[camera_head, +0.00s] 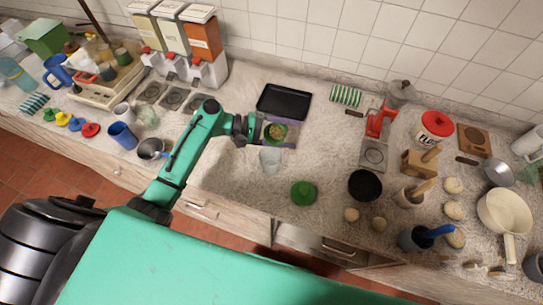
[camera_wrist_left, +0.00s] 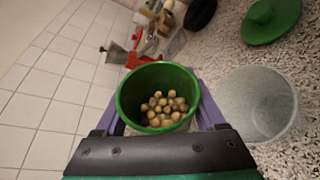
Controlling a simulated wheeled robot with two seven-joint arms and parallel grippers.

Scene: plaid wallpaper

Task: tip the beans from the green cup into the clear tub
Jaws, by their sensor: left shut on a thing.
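The green cup (camera_wrist_left: 130,92) is held between the two fingers of my left gripper (camera_wrist_left: 158,112), with several round tan beans (camera_wrist_left: 165,108) inside it. In the head view the cup (camera_head: 276,131) is seen from above, with my left gripper (camera_head: 262,130) shut on it. The clear tub (camera_head: 270,160) stands on the speckled counter just in front of the cup. In the wrist view the tub (camera_wrist_left: 258,103) is to the right of the cup, apart from it and looking empty. My right gripper is in neither view.
A green lid (camera_head: 304,193) lies on the counter right of the tub. A black tray (camera_head: 284,101) lies behind the cup. A black bowl (camera_head: 365,185) and a red-and-grey device (camera_head: 380,122) stand to the right.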

